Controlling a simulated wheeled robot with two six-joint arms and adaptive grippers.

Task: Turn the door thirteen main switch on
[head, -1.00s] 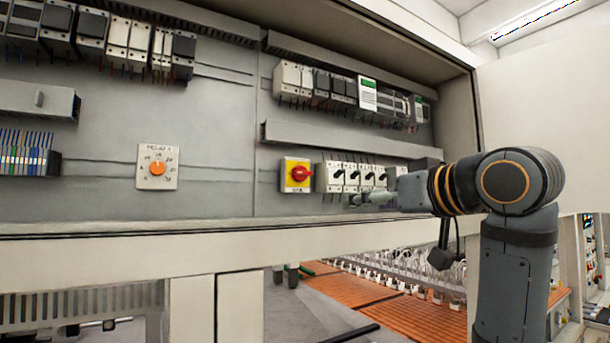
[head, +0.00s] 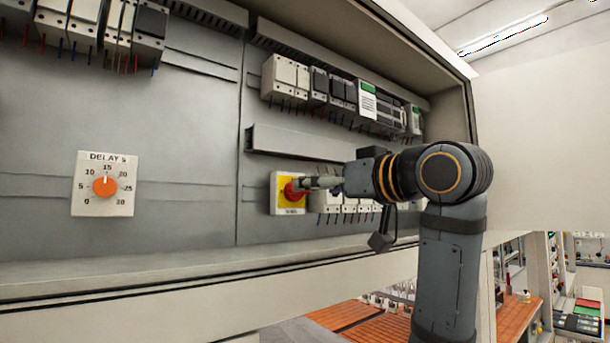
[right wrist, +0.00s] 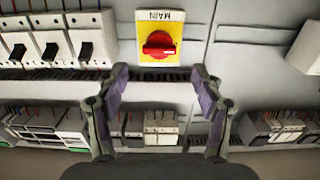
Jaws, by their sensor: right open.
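The main switch is a red rotary knob on a yellow plate (head: 289,204), mounted on the grey cabinet back panel. My right gripper (head: 300,186) is in front of the switch in the head view and covers part of the knob. In the right wrist view my right gripper (right wrist: 158,80) is open and empty, its fingers apart on either side of and short of the knob. My left gripper is not in view.
Breakers with black toggles (right wrist: 52,45) sit close beside the switch. A dial marked DELAY S (head: 105,184) is on the panel at left. A duct (head: 300,147) and a row of modules (head: 335,92) run above. The cabinet's lower edge (head: 200,270) runs below.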

